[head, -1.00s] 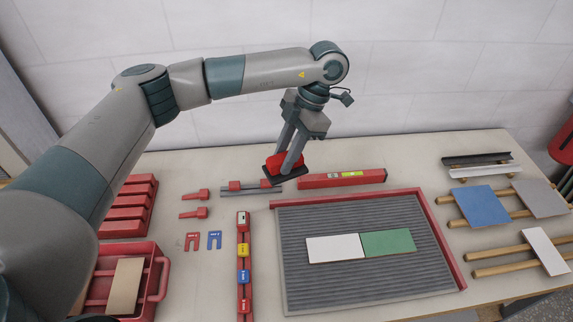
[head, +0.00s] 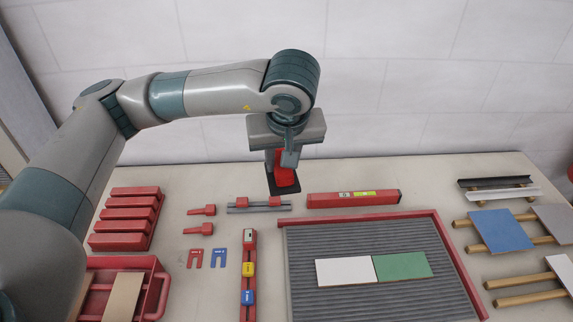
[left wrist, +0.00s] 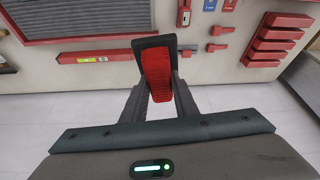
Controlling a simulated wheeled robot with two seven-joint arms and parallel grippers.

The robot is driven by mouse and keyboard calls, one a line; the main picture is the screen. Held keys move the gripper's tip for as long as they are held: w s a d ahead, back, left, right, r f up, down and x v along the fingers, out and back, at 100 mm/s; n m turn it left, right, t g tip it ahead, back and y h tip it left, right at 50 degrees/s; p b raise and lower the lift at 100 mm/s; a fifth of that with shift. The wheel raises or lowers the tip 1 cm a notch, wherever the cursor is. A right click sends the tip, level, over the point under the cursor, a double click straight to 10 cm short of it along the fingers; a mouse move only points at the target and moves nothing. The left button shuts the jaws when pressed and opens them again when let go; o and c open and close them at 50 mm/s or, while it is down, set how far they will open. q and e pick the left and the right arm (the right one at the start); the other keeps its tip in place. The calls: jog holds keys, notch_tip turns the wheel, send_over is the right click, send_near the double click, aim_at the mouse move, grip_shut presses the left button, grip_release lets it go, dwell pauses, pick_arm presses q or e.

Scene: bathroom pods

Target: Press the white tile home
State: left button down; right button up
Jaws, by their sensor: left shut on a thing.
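The white tile (head: 345,270) lies on the ridged grey board (head: 315,240), its right edge beside or against the green tile (head: 402,265). I cannot tell whether it sits level with the green one. My left gripper (head: 284,162) is shut on the red handle of a float (head: 286,179) with a flat black plate. The float is behind the board's back left corner, apart from the white tile. In the left wrist view the red handle (left wrist: 157,75) is between the fingers and the black plate (left wrist: 150,43) lies beyond it. My right gripper is not in view.
A red rim (head: 450,250) edges the board's back and right. A red level (head: 353,199) lies behind it. A red rail with coloured sliders (head: 248,268) stands left of the board. Spare tiles, including a blue one (head: 499,231), rest on wooden rods at the right.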

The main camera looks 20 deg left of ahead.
pick_arm(q)
jog(key=m, duration=0.1)
jog(key=s+m+h+b, duration=0.1)
jog(key=m, duration=0.1)
jog(key=a+m, duration=0.1)
jog(key=m, duration=0.1)
jog(key=shift+s+r+t+h, duration=0.2)
jog(key=shift+r+t+h, duration=0.1)
jog(key=shift+r+h, duration=0.1)
jog(key=m, duration=0.1)
jog(key=m+h, duration=0.1)
jog(key=s+m+b, duration=0.1)
jog(key=m, duration=0.1)
jog(key=shift+a+r+h, duration=0.3)
jog(key=shift+a+r, duration=0.05)
jog(key=shift+a, duration=0.05)
jog(key=shift+s+r, duration=0.1)
jog(key=shift+d+m, duration=0.15)
jog(key=shift+m, duration=0.15)
